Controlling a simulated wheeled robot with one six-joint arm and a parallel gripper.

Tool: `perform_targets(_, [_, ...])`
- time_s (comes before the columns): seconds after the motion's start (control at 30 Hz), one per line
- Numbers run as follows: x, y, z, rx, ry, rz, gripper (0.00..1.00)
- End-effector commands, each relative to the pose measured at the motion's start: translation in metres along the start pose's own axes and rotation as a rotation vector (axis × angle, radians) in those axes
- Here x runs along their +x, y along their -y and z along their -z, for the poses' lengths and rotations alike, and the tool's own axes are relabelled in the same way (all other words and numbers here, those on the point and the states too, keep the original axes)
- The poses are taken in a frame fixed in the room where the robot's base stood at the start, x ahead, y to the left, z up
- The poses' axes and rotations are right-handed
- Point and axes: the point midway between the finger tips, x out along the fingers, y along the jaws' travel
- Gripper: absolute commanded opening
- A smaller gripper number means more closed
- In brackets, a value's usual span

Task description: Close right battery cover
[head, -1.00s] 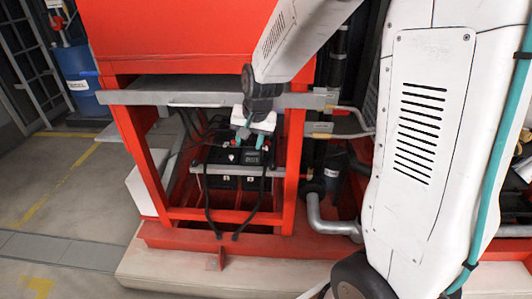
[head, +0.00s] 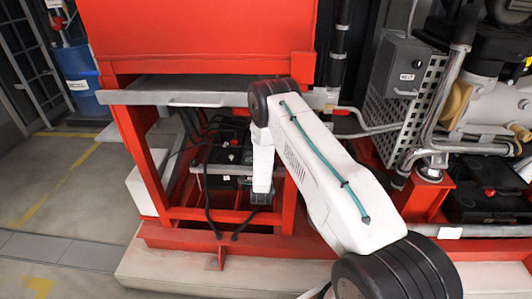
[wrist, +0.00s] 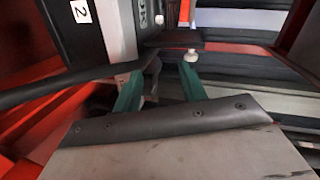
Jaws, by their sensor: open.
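The batteries (head: 225,158) stand in the red frame under the grey shelf in the head view, partly hidden by my arm. In the wrist view, a battery with a white "2" label (wrist: 81,11) shows at the upper left. My gripper (wrist: 160,82) is open, its two teal fingers apart. A black cable and its clamp (wrist: 151,75) lie at or between the fingertips; I cannot tell whether they touch. A dark flat piece (wrist: 178,44) with a pale knob lies just beyond the fingers. I cannot tell whether it is the right battery cover.
The grey shelf (head: 180,96) hangs over the batteries and a red lower beam (head: 185,214) runs in front. Black cables (head: 208,200) hang down at the front. The floor at left is clear.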

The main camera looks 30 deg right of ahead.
Motion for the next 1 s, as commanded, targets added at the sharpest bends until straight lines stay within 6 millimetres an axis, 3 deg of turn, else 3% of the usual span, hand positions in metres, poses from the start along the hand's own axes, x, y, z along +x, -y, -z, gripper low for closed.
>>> perform_targets(0.1, [0.002,0.016,0.01,0.109,-0.05,0.142,0.42])
perform_targets(0.27, [0.005,0.028,0.015,0.173,-0.071,0.229,0.42])
perform_targets(0.7, [0.065,0.043,0.021,0.175,-0.072,0.235,0.42])
perform_targets(1.0, [0.077,0.046,0.022,0.174,-0.071,0.233,0.42])
